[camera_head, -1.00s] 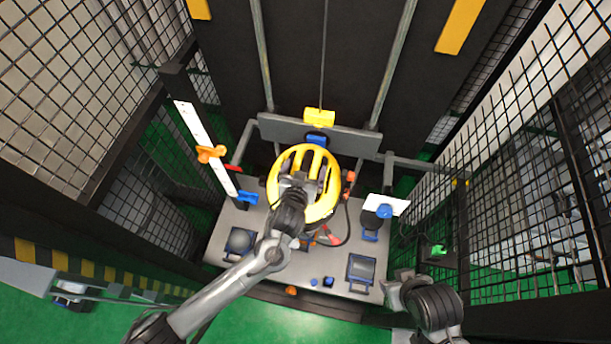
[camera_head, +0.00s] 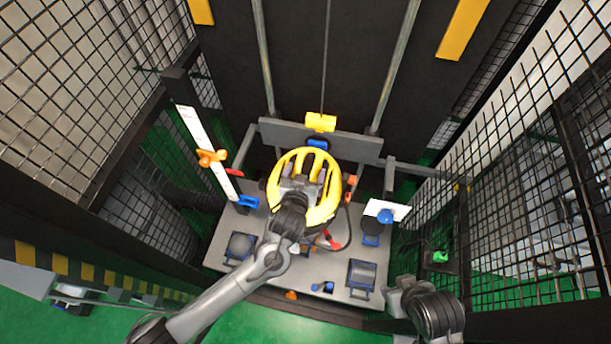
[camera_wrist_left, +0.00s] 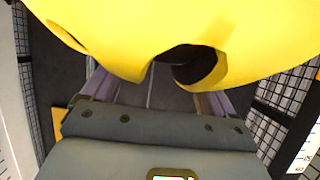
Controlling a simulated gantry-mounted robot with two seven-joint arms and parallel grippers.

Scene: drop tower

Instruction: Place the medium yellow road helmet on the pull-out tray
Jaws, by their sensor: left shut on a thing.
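The yellow road helmet (camera_head: 327,205) is held above the grey work surface (camera_head: 222,225), in the middle of the head view. My left gripper (camera_head: 303,187) is shut on it from the near side and covers its middle. In the left wrist view the helmet's yellow shell (camera_wrist_left: 250,35) fills the top, with the purple-grey fingers of my left gripper (camera_wrist_left: 155,95) reaching under its edge. I cannot tell which part is the pull-out tray. My right gripper (camera_head: 400,295) is at the lower right, away from the helmet; its jaws are not clear.
Dark blue-framed fixtures stand on the surface at left (camera_head: 240,248) and right (camera_head: 361,278). A white upright scale (camera_head: 205,150) with an orange clamp stands at left. A yellow block (camera_head: 320,121) hangs between the rear rails. Mesh guards (camera_head: 530,200) close both sides.

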